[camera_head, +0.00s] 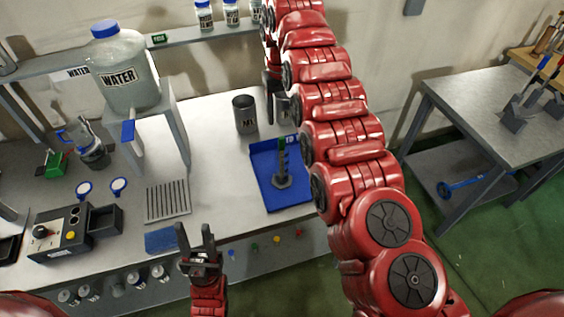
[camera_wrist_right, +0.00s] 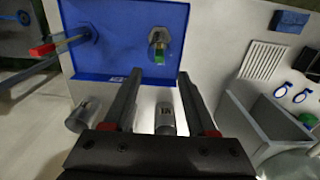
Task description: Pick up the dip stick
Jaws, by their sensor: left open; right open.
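In the head view, a dark upright rod with a green top (camera_head: 282,150) stands on a hexagonal base in a blue tray (camera_head: 270,194). In the right wrist view, it (camera_wrist_right: 158,46) is seen from above, and a second rod with a red end (camera_wrist_right: 42,50) stands in the tray (camera_wrist_right: 120,40). I cannot tell which rod is the dip stick. My right gripper (camera_wrist_right: 159,76) is open and empty, on the labelled side of the tray; my arm mostly hides it in the head view. My left gripper (camera_head: 194,232) is open and empty at the table's front edge.
Grey cylindrical containers (camera_head: 245,114) stand behind the tray. A water jug (camera_head: 125,75) stands on a raised stand at left. A ribbed grey plate (camera_head: 168,200) and a control box (camera_head: 62,234) lie left of the tray. A side table (camera_head: 465,115) stands at right.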

